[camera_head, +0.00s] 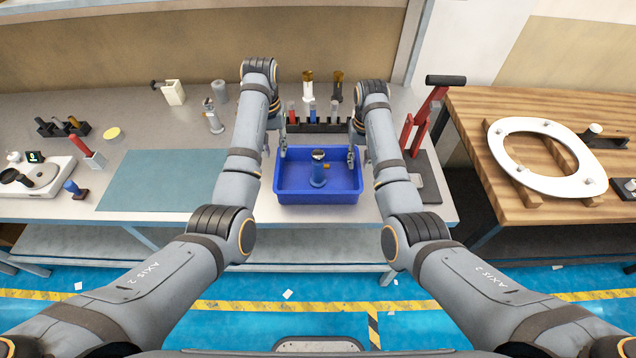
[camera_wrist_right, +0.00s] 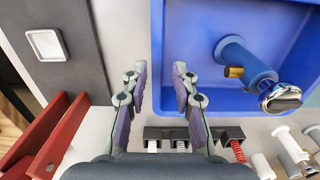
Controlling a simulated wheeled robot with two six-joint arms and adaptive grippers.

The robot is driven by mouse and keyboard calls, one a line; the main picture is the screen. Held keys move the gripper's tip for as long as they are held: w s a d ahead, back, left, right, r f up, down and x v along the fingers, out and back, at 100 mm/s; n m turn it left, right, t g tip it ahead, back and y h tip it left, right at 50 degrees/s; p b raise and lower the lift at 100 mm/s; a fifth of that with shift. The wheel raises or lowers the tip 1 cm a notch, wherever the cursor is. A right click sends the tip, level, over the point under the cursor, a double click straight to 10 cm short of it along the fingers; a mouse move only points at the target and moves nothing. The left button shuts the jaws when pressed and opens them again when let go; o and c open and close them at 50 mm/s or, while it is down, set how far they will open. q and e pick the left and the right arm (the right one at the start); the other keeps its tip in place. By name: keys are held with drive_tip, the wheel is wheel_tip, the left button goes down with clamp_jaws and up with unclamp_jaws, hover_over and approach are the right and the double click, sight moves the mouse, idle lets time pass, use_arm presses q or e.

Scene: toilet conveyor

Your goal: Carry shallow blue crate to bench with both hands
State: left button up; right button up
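The shallow blue crate (camera_head: 318,197) sits on the grey bench in the head view, with a blue cylindrical part (camera_head: 318,172) with a metal top standing inside it. My left gripper (camera_head: 275,148) is at the crate's left rim, fingers pointing down and apart; its exact contact is too small to tell. My right gripper (camera_head: 356,156) is at the right rim. In the right wrist view, my right gripper (camera_wrist_right: 159,68) is open, and the crate's wall (camera_wrist_right: 158,40) lies between its fingertips with gaps visible. The same blue part (camera_wrist_right: 245,62) shows inside the crate there.
A black rack (camera_head: 322,127) with several tools stands just behind the crate. A red lever press (camera_head: 420,120) is close on the right. A teal mat (camera_head: 160,180) lies left. The wooden bench (camera_head: 475,120) at the right holds a white toilet seat (camera_head: 500,170).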

wheel_tip(320, 180, up, 6)
drive_tip(key=shift+r, duration=0.15)
idle(0.5)
